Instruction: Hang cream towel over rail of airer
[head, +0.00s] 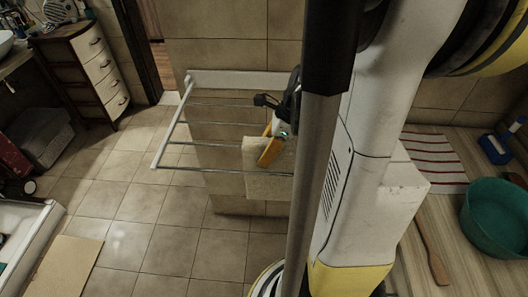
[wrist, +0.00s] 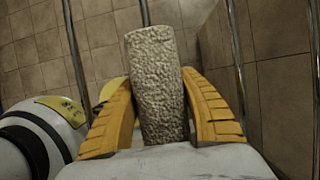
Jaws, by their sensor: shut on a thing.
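The cream towel (head: 268,185) hangs down at the right part of the airer (head: 161,142), a white frame with several thin metal rails. Its upper part is close to the rails, but I cannot tell whether it lies over one or passes beside it. My gripper (head: 270,148), with orange fingers, is shut on the towel's upper part. In the wrist view the textured towel (wrist: 157,88) stands between the two fingers (wrist: 160,100), with metal rails (wrist: 236,70) running past on both sides. My arm hides the airer's right end in the head view.
A green basin (head: 497,217), a wooden paddle (head: 432,250), a striped cloth (head: 437,160) and a blue item (head: 494,148) are on the counter at right. A drawer cabinet (head: 95,60) stands at back left. Tiled floor (head: 135,220) is clear left of the airer.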

